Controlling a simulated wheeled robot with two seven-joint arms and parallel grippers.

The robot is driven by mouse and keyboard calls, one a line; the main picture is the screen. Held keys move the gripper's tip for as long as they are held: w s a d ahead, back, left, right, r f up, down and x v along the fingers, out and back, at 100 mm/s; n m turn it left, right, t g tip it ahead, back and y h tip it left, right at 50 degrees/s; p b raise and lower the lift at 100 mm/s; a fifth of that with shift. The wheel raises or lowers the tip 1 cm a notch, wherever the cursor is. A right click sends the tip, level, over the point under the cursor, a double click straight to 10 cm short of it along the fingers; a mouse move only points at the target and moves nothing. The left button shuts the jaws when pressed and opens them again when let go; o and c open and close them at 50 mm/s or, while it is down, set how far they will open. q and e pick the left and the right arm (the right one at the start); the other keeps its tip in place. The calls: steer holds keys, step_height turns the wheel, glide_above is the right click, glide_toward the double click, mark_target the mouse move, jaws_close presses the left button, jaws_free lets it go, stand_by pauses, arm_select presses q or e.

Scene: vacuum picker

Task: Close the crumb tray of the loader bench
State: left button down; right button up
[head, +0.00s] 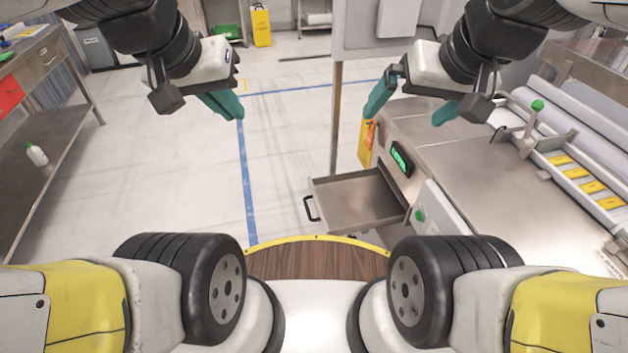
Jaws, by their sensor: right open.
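The crumb tray (337,195) is a grey metal drawer pulled out from the left side of the loader bench (470,165). It is empty as far as I see, with a dark handle (311,208) on its left front. My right gripper (405,117) is open and empty, above the bench's far left end, up and to the right of the tray. My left gripper (226,106) is over the open floor, left of and beyond the tray. Its teal fingers overlap in this view, so their gap is hidden. I see nothing held in it.
A post (335,125) with a grey panel stands behind the tray, and a yellow sign (366,145) is beside the bench. A green-lit display (401,159) is on the bench side. A steel table (45,130) stands at left. The floor left of the tray is clear.

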arm_select(q)
steer(key=w+d+f+n+g+h, duration=0.2)
steer(key=w+f+n+g+h, duration=0.2)
steer(key=w+f+n, duration=1.05)
steer(key=n+h, duration=0.3)
steer(key=n, duration=0.4)
glide_toward(316, 202)
step_height(316, 202, down, 5)
steer(key=d, duration=0.1)
steer(key=w+d, duration=0.1)
steer(key=d, duration=0.1)
steer(key=shift+d+r, duration=0.1)
steer(key=shift+d, duration=0.05)
steer(key=shift+w+d, duration=0.1)
steer(key=shift+d, duration=0.35)
steer(key=shift+d, duration=0.1)
